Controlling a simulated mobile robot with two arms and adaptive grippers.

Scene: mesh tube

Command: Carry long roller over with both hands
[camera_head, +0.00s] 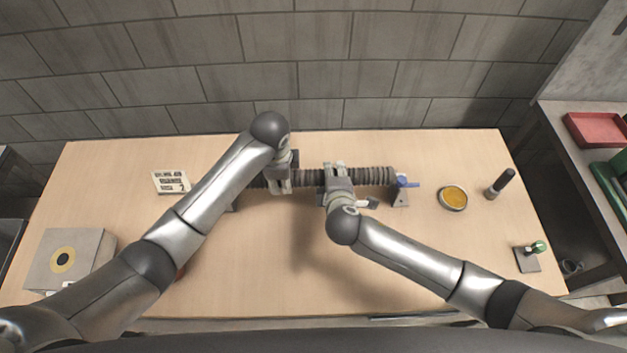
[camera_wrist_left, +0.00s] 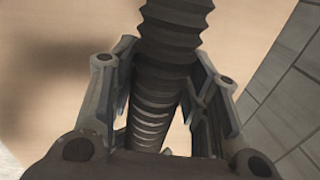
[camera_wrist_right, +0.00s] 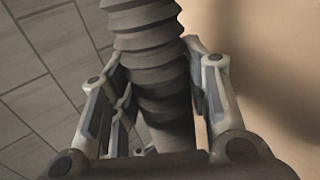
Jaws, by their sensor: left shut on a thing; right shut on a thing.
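The long roller, a dark ribbed tube (camera_head: 375,175), runs left to right near the back of the table in the head view. My left gripper (camera_head: 279,183) is shut on its left part, and my right gripper (camera_head: 337,172) is shut around it further right. The ribbed tube passes between the fingers in the left wrist view (camera_wrist_left: 170,65) and in the right wrist view (camera_wrist_right: 150,50). Shadows on the table suggest that the tube is raised. Its left end is partly hidden by my left arm.
A bracket with a blue part (camera_head: 402,188) stands at the tube's right end. A yellow-filled dish (camera_head: 453,198), a dark cylinder (camera_head: 499,184) and a green-knobbed block (camera_head: 528,257) are to the right. A printed card (camera_head: 170,182) and a grey box (camera_head: 70,258) are left.

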